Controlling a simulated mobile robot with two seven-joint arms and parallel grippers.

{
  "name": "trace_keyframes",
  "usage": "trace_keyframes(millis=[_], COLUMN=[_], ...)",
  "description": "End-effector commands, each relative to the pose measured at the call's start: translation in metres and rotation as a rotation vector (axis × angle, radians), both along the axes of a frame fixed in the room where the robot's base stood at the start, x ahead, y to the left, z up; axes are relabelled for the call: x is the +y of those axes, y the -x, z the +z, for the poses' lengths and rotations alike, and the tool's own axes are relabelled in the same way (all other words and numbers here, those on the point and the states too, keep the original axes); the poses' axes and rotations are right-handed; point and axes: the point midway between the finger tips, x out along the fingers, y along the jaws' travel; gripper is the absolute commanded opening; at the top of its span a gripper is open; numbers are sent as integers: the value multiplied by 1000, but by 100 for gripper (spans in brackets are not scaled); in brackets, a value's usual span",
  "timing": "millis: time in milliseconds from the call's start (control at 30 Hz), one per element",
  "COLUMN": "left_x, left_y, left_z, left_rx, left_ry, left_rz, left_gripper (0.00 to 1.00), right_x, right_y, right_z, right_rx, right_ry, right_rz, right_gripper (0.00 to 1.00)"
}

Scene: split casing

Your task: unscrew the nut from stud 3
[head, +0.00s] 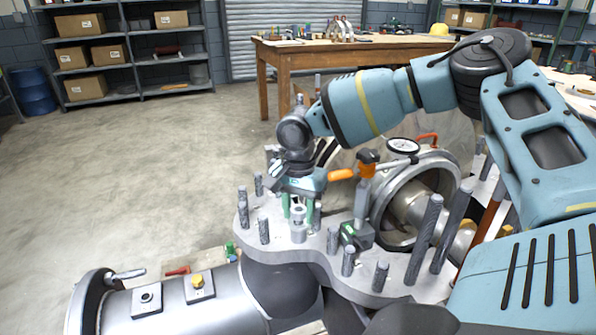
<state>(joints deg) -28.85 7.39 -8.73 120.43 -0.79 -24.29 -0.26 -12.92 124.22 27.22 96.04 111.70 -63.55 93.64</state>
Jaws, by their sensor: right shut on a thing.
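My right gripper (300,212) points down over the flange of the lower casing (345,285), at its left part. Its green fingers stand on either side of a pale grey nut (298,232) on a short upright stud and are shut on it. I cannot read any stud number, so I cannot tell from the picture which stud is number 3. My left gripper is not in view.
Several bare studs stand around the flange, with taller rods (424,238) at the right. A dial gauge (403,146) and an orange-handled tool on a stand (362,195) are close right of the gripper. A wooden workbench (345,50) stands behind; the left floor is clear.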

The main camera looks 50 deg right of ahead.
Motion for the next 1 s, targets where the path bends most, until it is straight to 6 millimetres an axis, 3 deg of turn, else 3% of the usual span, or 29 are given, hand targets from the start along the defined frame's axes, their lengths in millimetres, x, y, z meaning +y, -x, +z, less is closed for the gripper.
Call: trace_keyframes(millis=[100,333,667,1000], left_x=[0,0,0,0], left_y=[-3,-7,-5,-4], left_z=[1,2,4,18], left_rx=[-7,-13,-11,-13], left_ry=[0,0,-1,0], left_rz=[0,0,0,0], left_gripper=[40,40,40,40], right_x=[0,0,0,0], right_y=[0,0,0,0], right_z=[0,1,6,29], right_rx=[0,0,-1,-3], right_ry=[-1,0,1,1], right_rz=[300,740,760,759], right_gripper=[24,24,24,24])
